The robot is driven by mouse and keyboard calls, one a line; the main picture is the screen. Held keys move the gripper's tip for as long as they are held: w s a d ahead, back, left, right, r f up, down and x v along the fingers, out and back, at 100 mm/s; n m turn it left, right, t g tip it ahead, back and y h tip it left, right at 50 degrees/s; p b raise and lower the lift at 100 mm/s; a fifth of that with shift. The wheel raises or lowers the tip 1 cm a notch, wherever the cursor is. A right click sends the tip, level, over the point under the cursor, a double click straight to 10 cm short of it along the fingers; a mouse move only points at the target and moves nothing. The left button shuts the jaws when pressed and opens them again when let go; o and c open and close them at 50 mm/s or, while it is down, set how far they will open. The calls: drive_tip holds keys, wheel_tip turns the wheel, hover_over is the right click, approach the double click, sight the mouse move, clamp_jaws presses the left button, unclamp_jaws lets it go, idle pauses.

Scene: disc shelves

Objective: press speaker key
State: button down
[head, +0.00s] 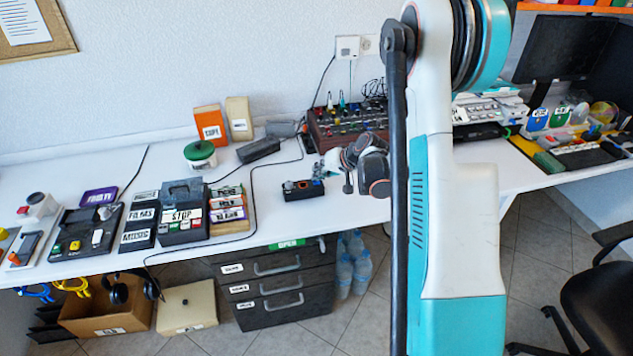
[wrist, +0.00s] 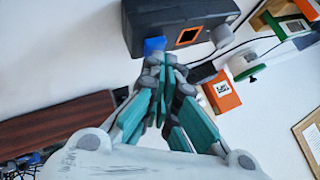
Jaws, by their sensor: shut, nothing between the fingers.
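A small black box (head: 303,191) lies on the white table near its front edge. It also shows at the top of the wrist view (wrist: 175,14), with an orange-framed square (wrist: 188,36) and a blue key (wrist: 154,45) on its side. I cannot read a label that names it as the speaker. My gripper (head: 322,170) is just above and beside the box's right end in the head view. In the wrist view my gripper (wrist: 161,62) is shut and empty, its fingertips close to the blue key. I cannot tell whether they touch it.
A mixer (head: 345,124) with several knobs stands behind my gripper. An orange box (head: 210,122), a green-lidded tub (head: 200,154) and a dark device (head: 258,150) stand behind left. A STOP device (head: 183,232) is at left. Cables cross the table; bare table lies between.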

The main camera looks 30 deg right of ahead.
idle(0.4)
drive_tip(key=shift+r+p, duration=0.3)
drive_tip(key=shift+r, duration=0.35)
drive_tip(key=shift+r+p, duration=1.8)
drive_tip(key=shift+r, duration=1.2)
